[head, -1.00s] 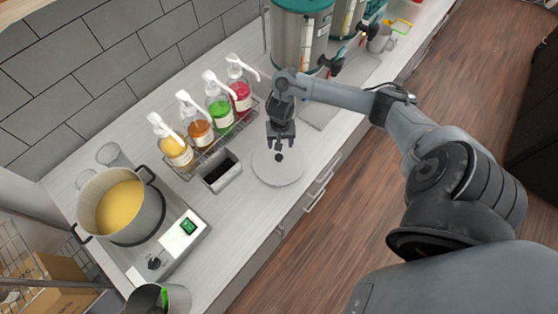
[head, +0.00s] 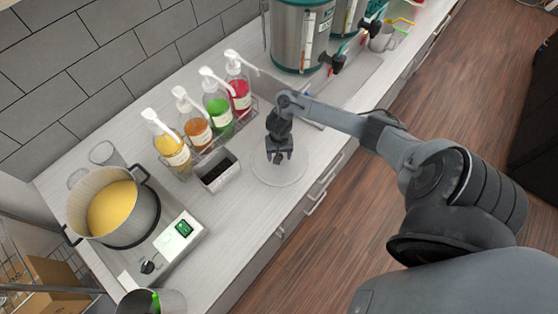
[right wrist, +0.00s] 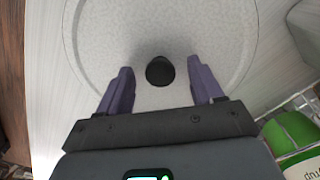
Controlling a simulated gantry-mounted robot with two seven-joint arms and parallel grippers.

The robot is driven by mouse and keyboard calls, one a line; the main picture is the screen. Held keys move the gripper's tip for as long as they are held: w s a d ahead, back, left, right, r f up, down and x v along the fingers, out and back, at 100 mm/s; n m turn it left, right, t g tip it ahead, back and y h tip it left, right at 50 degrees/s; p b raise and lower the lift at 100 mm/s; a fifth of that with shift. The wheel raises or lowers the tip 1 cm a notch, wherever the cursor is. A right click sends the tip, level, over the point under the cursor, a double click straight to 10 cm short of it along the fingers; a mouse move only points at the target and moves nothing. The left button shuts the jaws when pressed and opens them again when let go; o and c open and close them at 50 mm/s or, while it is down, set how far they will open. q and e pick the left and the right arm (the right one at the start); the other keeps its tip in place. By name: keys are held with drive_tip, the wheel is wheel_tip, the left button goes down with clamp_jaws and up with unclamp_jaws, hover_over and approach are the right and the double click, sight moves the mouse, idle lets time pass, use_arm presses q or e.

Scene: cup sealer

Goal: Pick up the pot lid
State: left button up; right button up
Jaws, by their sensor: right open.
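The pot lid (head: 293,175) is a pale round disc lying flat on the counter in the head view. Its dark round knob shows in the right wrist view (right wrist: 160,71), near the middle of the lid (right wrist: 110,30). My right gripper (head: 278,158) is over the lid, pointing down. In the right wrist view its two purple fingers (right wrist: 160,88) are open, one on each side of the knob, with gaps on both sides. The pot (head: 148,212) with yellow contents stands uncovered at the left. My left gripper is not in view.
Several pump bottles (head: 219,110) stand in a wire rack behind the lid. A small box with dark contents (head: 217,174) is just left of the lid. Steel dispensers (head: 301,40) stand at the back. The counter front (head: 235,240) is clear.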

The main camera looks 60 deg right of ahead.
drive_tip(key=c, duration=0.4)
clamp_jaws()
drive_tip(key=shift+r, duration=0.1)
